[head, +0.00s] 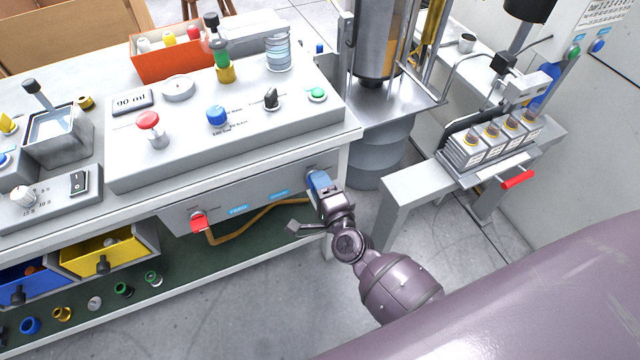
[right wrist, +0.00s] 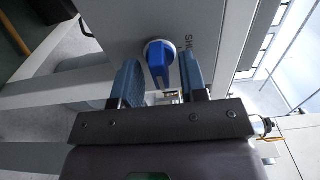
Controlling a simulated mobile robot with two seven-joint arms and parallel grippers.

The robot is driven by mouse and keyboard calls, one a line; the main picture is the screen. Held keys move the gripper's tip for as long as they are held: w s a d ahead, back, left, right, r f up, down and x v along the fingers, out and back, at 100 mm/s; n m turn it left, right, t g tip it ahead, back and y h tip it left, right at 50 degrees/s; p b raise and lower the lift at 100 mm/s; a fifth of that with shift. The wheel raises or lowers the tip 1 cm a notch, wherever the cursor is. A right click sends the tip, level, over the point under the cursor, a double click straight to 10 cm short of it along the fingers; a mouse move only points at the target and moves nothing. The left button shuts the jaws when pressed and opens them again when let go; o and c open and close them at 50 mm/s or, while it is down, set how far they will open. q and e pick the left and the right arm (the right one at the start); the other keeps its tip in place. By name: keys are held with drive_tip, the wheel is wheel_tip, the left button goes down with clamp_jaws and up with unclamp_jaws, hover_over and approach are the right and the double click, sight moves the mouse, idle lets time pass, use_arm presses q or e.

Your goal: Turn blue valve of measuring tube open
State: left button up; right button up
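The blue valve (right wrist: 159,62) shows in the right wrist view as a blue handle on a round white base, set on a grey panel. My right gripper (right wrist: 158,75) is open, with one blue-padded finger on each side of the handle. A small gap shows beside the handle, and I see no clear grip on it. In the head view my right gripper (head: 318,184) is at the right end of the bench's front panel (head: 252,203), and it largely hides the valve there. My left gripper is not in view.
A red valve (head: 199,222) with an orange hose (head: 245,226) sits further left on the same panel. A control box (head: 190,150) with knobs stands on the bench above. A metal stand with a red handle (head: 517,179) is at the right. Floor between them is clear.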

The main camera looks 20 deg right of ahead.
drive_tip(key=s, duration=1.1)
drive_tip(key=shift+d, duration=0.15)
drive_tip(key=shift+w, duration=0.1)
idle(0.3)
